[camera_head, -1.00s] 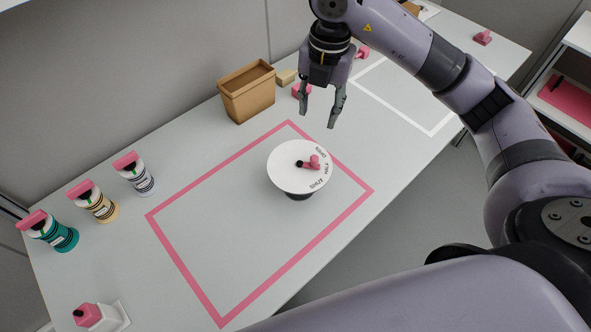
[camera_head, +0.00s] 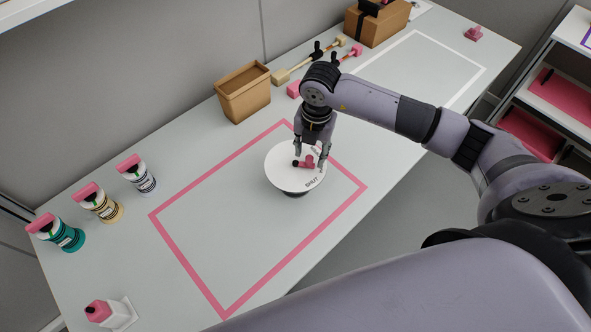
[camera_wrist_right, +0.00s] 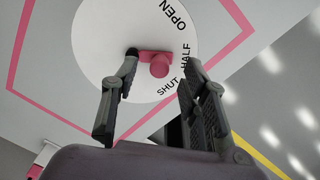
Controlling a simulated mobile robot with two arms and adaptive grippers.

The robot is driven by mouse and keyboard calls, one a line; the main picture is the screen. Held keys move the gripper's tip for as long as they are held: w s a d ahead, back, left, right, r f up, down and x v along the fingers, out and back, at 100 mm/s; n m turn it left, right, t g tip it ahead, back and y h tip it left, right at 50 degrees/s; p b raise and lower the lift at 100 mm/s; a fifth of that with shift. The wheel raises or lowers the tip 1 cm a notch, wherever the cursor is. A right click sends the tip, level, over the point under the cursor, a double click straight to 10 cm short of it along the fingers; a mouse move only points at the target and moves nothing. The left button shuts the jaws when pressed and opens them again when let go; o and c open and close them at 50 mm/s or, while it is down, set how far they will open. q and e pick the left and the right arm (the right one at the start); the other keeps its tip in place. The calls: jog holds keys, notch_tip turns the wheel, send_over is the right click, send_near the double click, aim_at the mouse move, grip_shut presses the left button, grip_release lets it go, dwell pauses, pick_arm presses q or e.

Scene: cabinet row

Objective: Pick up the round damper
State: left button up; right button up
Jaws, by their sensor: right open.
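The round damper (camera_head: 281,177) is a white disc on a dark stub, standing inside the pink outlined rectangle on the table. A small pink handle with a black end (camera_head: 309,161) sits on its top. In the right wrist view the damper (camera_wrist_right: 103,43) carries the words OPEN, HALF and SHUT around its edge, and its pink handle (camera_wrist_right: 159,67) lies near the disc's middle. My right gripper (camera_head: 310,164) is open over the disc, fingers pointing down on either side of the handle. In the right wrist view the gripper (camera_wrist_right: 158,72) holds nothing. My left gripper is out of view.
A cardboard bin (camera_head: 243,95) stands behind the rectangle. Three pink-topped canisters (camera_head: 102,207) line the left side. A pink and white block (camera_head: 108,313) is at the front left. A brown box (camera_head: 376,22) is at the back. The rectangle's left part is clear.

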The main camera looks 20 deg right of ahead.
jog(key=shift+f, duration=1.15)
grip_shut()
jog(key=shift+w+r, duration=0.1)
